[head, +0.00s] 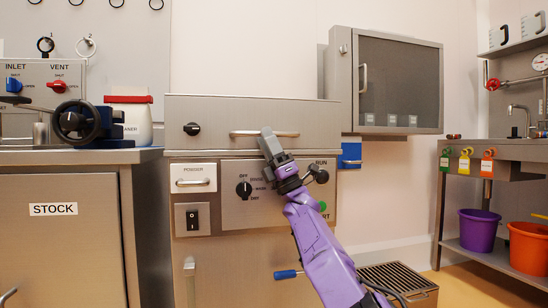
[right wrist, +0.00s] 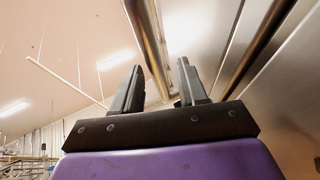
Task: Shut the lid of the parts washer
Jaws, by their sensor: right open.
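The parts washer is the steel cabinet in the middle of the head view, with a front control panel (head: 232,210). Its lid (head: 225,107) is a wide steel section at the top with a horizontal bar handle (head: 243,133). I cannot tell from here how far the lid stands open. My right gripper (head: 268,138) points up in front of the handle and hides part of it. In the right wrist view the gripper (right wrist: 158,78) is open and empty, and a metal bar (right wrist: 150,42) runs just beyond and between the fingertips; contact is unclear. My left gripper is out of view.
Knobs, a switch (head: 192,219) and a small drawer (head: 194,181) are on the washer's front. A wall cabinet (head: 397,85) hangs at right. A handwheel vise (head: 75,122) sits on the left STOCK bench. Purple (head: 478,229) and orange (head: 527,247) buckets stand on the right shelf.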

